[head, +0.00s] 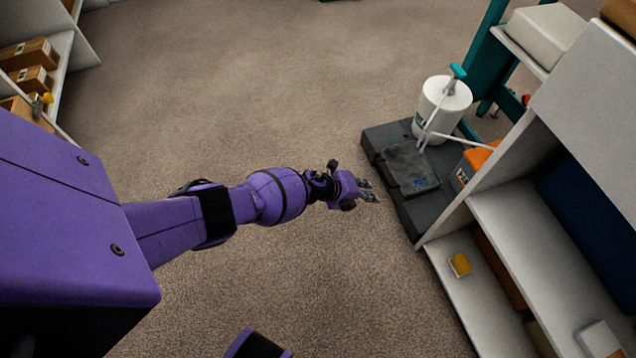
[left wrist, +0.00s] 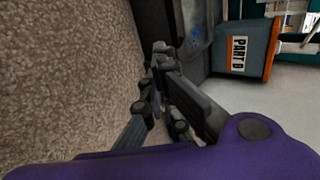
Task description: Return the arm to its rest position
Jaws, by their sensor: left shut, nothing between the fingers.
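My left arm reaches out across the carpet from the left in the head view. Its gripper (head: 369,191) is shut and empty, over the carpet just left of a dark platform. In the left wrist view the gripper's fingers (left wrist: 160,62) are together with nothing between them. A purple piece at the bottom of the head view is a part of my body. My right gripper is not in view.
The dark platform (head: 412,205) carries a white pump container (head: 440,108). White shelves (head: 520,232) fill the right side. Another shelf with boxes (head: 30,52) is at upper left. Open carpet (head: 240,90) lies between.

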